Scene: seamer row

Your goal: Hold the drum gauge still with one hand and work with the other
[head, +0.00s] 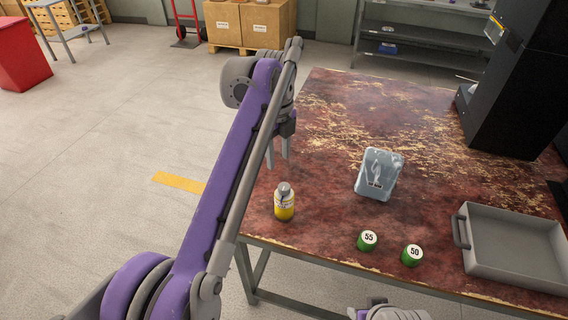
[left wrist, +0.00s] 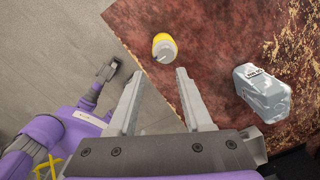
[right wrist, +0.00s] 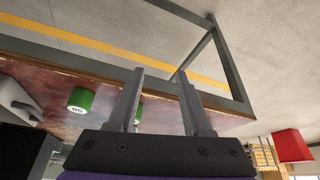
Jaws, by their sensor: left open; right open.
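A pale grey-blue box with a small marked window (head: 379,174), which looks like the drum gauge, sits on the worn red table. It also shows at the right of the left wrist view (left wrist: 262,92). My left gripper (head: 278,156) is open and empty, pointing down above the table's left side, apart from the gauge. A yellow bottle with a grey top (head: 284,203) stands near the left edge; in the left wrist view it lies beyond my fingertips (left wrist: 164,47). My right gripper (right wrist: 162,73) is open and empty near the table's front edge.
Two green cylinders, marked 55 (head: 367,241) and 50 (head: 412,255), stand near the front edge. A grey tray with a handle (head: 465,258) is at the right. A tall black machine (head: 515,90) stands at the back right. The table's back middle is clear.

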